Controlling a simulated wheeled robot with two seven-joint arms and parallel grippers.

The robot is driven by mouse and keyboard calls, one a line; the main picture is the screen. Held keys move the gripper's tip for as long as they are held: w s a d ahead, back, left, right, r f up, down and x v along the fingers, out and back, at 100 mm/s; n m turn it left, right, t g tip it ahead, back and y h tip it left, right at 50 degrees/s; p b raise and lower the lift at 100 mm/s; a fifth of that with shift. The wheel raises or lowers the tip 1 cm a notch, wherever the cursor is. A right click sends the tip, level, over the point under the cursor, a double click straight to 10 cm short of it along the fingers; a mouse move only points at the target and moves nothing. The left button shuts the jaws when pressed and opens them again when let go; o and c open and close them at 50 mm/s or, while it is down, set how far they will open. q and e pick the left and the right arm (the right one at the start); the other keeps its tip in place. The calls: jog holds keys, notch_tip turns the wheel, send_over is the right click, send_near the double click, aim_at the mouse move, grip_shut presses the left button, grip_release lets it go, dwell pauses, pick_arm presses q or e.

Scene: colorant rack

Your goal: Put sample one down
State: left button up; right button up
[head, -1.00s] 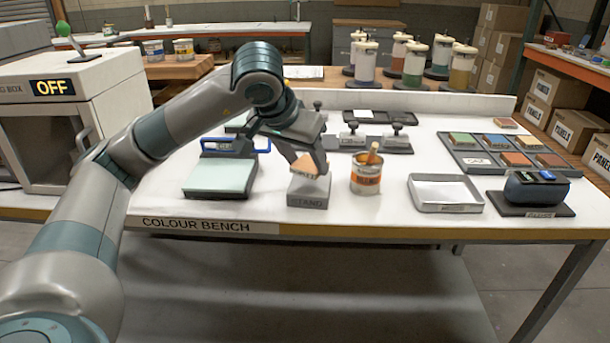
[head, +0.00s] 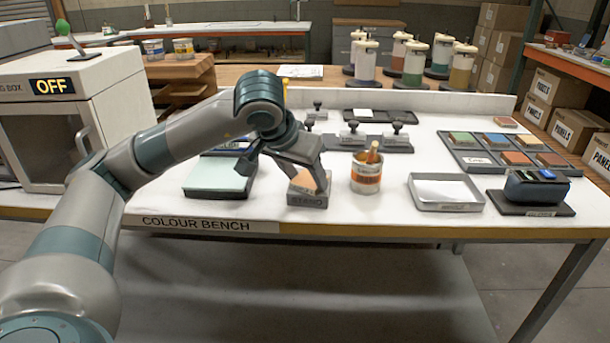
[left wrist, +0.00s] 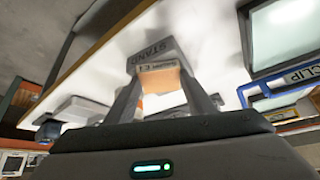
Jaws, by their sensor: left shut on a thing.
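Sample one, a small orange panel (head: 304,181) with a pale labelled edge, is between the fingers of my left gripper (head: 309,178). The gripper is shut on it, just over the grey stand (head: 307,201) marked STAND at the bench's front. The panel is tilted and very low at the stand's top; I cannot tell whether it bears on it. In the left wrist view the orange panel (left wrist: 163,79) sits between the two fingertips, with the stand (left wrist: 152,47) right behind it. My right gripper is not in view.
An orange-labelled can (head: 366,172) with a stick stands close right of the stand. A pale green pad with a clip (head: 220,176) lies to the left. An empty tray (head: 445,206), a dark device (head: 536,188) and a panel rack (head: 470,163) are further right.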

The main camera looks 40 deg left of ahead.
pick_arm(q)
jog(key=o, duration=1)
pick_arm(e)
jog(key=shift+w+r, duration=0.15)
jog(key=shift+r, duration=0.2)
pick_arm(q)
jog(key=shift+r, duration=0.1)
jog(key=shift+v, duration=0.75)
jog(key=v, duration=1)
jog(key=shift+s+r, duration=0.1)
jog(key=shift+r, duration=0.2)
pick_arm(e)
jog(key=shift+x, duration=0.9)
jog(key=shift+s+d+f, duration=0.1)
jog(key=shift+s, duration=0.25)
